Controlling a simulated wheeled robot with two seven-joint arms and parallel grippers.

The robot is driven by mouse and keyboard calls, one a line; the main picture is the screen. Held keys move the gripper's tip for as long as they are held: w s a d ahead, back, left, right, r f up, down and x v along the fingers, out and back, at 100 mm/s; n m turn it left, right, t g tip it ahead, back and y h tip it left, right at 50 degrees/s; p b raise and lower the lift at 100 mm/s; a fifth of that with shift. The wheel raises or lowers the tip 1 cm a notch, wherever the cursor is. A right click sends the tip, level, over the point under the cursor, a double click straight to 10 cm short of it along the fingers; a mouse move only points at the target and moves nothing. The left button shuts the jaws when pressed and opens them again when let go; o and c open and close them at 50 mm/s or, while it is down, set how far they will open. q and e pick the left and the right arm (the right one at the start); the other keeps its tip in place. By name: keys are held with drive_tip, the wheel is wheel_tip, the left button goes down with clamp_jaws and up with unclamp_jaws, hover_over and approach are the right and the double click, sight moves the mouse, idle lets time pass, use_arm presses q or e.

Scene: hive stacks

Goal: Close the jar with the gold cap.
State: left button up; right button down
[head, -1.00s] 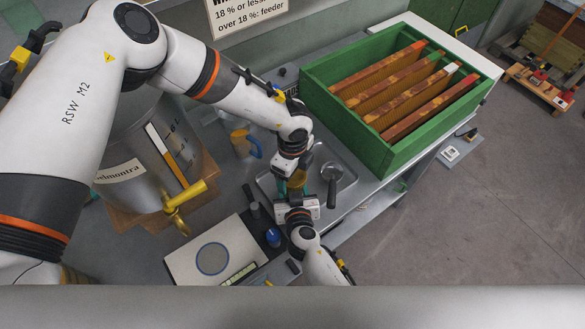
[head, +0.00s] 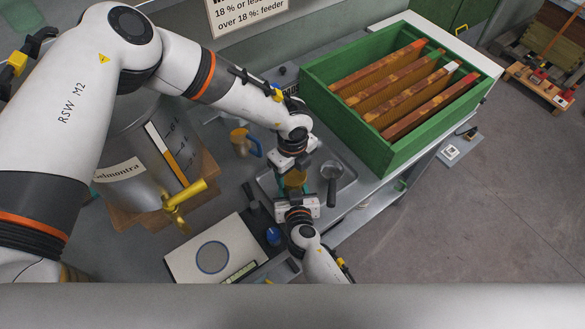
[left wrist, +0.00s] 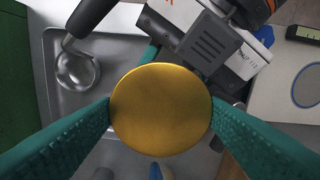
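The round gold cap (left wrist: 161,109) fills the middle of the left wrist view, top face toward the camera. My left gripper (left wrist: 161,112) has its two teal fingers against opposite sides of the cap. In the head view my left gripper (head: 294,178) points down just above the amber jar (head: 296,181), which is small and partly covered. My right gripper (head: 296,193) comes from below in the picture, its fingers on either side of the jar. The right gripper's body also shows beside the cap in the left wrist view (left wrist: 207,44). The cap hides the jar's rim there, so I cannot tell how it is seated.
A green hive box (head: 395,150) with frames stands right.

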use_arm(q)
drive_tip(key=o, duration=0.3)
drive_tip(key=shift+r, duration=0.1)
drive_tip(key=shift+r, duration=2.15)
drive_tip(key=shift+c, duration=0.2)
